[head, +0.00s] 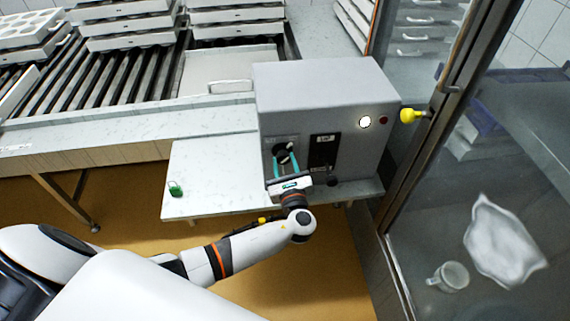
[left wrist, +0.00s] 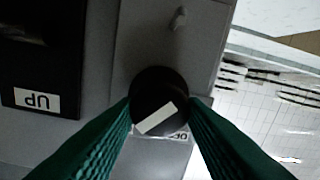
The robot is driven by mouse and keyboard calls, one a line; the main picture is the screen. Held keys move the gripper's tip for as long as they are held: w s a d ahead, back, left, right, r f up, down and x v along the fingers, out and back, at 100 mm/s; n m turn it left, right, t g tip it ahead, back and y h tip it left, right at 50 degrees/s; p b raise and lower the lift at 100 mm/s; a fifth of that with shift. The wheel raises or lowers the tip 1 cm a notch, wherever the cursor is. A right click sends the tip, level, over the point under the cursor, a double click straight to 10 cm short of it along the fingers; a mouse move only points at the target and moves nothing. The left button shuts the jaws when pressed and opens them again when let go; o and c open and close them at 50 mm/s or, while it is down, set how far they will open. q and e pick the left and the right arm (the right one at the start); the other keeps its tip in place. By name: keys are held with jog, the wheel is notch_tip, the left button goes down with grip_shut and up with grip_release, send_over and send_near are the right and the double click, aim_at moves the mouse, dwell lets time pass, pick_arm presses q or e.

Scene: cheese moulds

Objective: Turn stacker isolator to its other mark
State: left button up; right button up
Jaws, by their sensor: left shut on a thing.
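The stacker isolator is a round black knob (head: 282,150) on the front of the grey control box (head: 320,85). In the left wrist view the knob (left wrist: 158,86) carries a white pointer bar, which lies slanted. My right gripper is not in view.
Right of the knob is a black panel (head: 322,151) with white labels, one reading UP. A white lamp (head: 365,122) is lit beside a dark red one (head: 383,120). A glass door (head: 470,180) stands at right.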

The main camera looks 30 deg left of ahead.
pick_arm(q)
jog(key=n+b, duration=0.2)
jog(key=n, duration=0.1)
jog(key=n+b, duration=0.1)
jog(key=shift+f, duration=0.25)
jog(key=n+b, duration=0.3)
jog(key=n, duration=0.1)
jog(key=shift+s+n+b, duration=0.1)
jog(key=shift+n+b, duration=0.3)
jog(key=n+b, duration=0.4)
jog(key=shift+h, duration=0.4)
jog(key=shift+a+r+n+b, duration=0.1)
jog(key=shift+n+b, duration=1.55)
jog(key=shift+n, duration=0.45)
jog(key=o, duration=1)
